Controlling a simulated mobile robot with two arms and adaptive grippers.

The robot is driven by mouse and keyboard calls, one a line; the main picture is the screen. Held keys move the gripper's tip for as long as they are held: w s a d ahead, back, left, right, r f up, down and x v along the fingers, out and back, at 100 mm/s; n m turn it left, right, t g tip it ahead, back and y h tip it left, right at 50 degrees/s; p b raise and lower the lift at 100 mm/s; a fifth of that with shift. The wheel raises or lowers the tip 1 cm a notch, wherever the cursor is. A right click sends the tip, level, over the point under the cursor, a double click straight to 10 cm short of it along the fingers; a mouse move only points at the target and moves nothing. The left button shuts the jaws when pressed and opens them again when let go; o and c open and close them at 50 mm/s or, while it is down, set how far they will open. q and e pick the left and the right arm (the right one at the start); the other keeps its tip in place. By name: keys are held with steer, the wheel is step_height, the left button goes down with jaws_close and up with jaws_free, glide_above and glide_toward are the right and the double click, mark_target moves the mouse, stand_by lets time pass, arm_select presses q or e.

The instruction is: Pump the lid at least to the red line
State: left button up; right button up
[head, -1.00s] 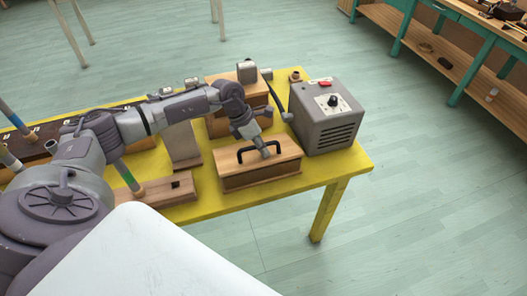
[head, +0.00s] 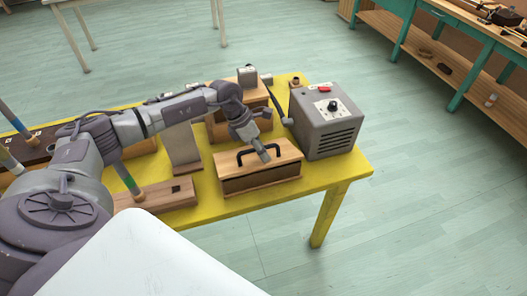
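A wooden box (head: 260,177) with a flat wooden lid (head: 234,166) sits near the front right of the yellow table. A dark front band shows under the lid's edge. A black handle (head: 241,154) arches over the lid, partly hidden by my gripper. My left gripper (head: 264,155) points down at the handle, with its fingertips at or just above the lid. Whether its fingers are closed on the handle is too small to tell. I cannot make out a red line. My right gripper is not in view.
A grey control box (head: 326,118) with a black knob and red switch stands just right of the wooden box. The yellow table's front edge (head: 245,206) is close.

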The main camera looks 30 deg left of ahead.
mark_target(246, 159)
arm_select(q)
steer(key=v, duration=1.1)
steer(key=shift+d+f, duration=0.1)
stand_by(0.6)
